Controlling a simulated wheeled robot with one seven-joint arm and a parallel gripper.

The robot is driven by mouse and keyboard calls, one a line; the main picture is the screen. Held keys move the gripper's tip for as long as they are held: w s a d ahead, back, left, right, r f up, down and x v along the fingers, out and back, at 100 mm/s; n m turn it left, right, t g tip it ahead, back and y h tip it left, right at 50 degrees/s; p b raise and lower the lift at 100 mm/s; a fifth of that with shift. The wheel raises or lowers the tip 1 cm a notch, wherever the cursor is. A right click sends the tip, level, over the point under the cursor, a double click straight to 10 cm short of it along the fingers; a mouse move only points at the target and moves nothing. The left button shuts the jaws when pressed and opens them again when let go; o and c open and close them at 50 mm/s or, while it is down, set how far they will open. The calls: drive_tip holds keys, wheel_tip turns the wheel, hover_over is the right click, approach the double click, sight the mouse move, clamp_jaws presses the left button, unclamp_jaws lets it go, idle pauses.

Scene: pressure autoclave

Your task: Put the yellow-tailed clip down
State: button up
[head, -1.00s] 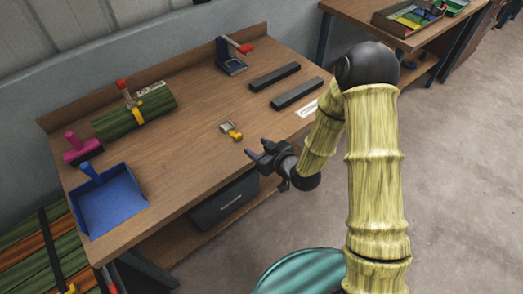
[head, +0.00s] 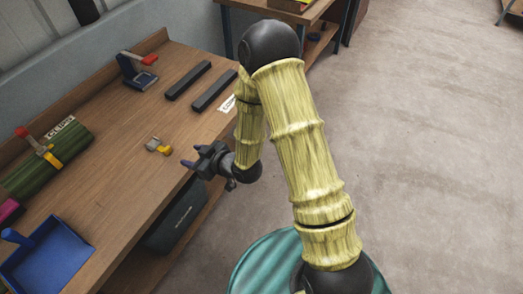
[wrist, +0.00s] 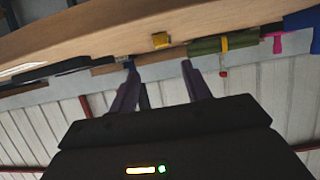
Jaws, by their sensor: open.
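The yellow-tailed clip (head: 157,146) lies on the wooden workbench top (head: 120,190), a little in from its front edge. It is small, with a grey body and a yellow end. In the wrist view its yellow part (wrist: 160,40) shows near the bench edge, beyond the fingers. My gripper (head: 190,158) is open and empty, just right of the clip in the head view and apart from it. In the wrist view my two dark fingers (wrist: 158,78) stand apart with nothing between them.
A green bundle with a yellow-and-red clamp (head: 50,160) and a blue dustpan (head: 45,262) are on the left. A dark bin (head: 175,215) sits below the bench top.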

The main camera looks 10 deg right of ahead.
drive_tip(key=d+r+m+g+h, duration=0.1)
drive_tip(key=d+r+m+h, duration=0.1)
drive_tip(key=d+h, duration=0.35)
drive_tip(key=d+r+m+g+h, duration=0.1)
drive_tip(key=d+r+m+h, duration=0.15)
drive_tip(key=d, duration=0.65)
drive_tip(key=s+d+r+m+g+h, duration=0.2)
drive_tip(key=s+d+r+m+g, duration=0.2)
drive_tip(key=s+d, duration=0.6)
drive_tip(key=s+r+m, duration=0.1)
drive_tip(key=s+r, duration=0.1)
drive_tip(key=s, duration=0.1)
drive_tip(key=shift+d+r, duration=0.25)
drive_tip(key=shift+r, duration=0.1)
drive_tip(key=w+p+v, duration=0.1)
drive_tip(key=p+v, duration=0.6)
drive_tip(key=shift+w+r, duration=0.25)
drive_tip(key=shift+w, duration=0.05)
